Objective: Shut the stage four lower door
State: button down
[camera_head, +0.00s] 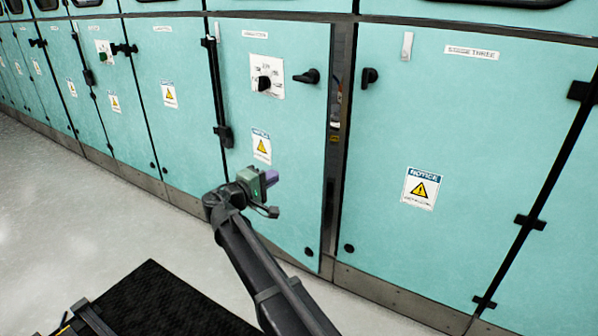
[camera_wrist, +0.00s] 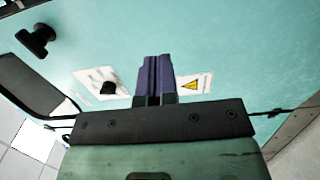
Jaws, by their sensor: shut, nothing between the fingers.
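A teal door (camera_head: 290,200) stands left of the panel labelled "STAGE THREE"; its own label is too small to read, and I take it for the stage four lower door. It is slightly ajar: a dark gap (camera_head: 336,105) with some inner parts shows along its right edge. Its hinges are on the left. It carries a black handle (camera_head: 307,76), a rotary knob (camera_head: 264,84) and a warning sticker (camera_head: 262,146). My gripper (camera_head: 271,178), with purple fingers, is shut and empty in front of its lower half. In the wrist view the fingers (camera_wrist: 154,78) point at the door face (camera_wrist: 200,40); contact cannot be told.
The stage three door (camera_head: 450,130), to the right, looks closed. More teal cabinet doors (camera_head: 170,90) run off to the left. The pale floor (camera_head: 70,220) in front is clear apart from a black mat-like surface (camera_head: 160,300) at the bottom.

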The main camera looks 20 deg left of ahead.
aim_at(312, 156)
jog(key=x, duration=1.4)
jog(key=shift+d+f, duration=0.1)
jog(key=shift+d, duration=0.05)
jog(key=shift+w, duration=0.15)
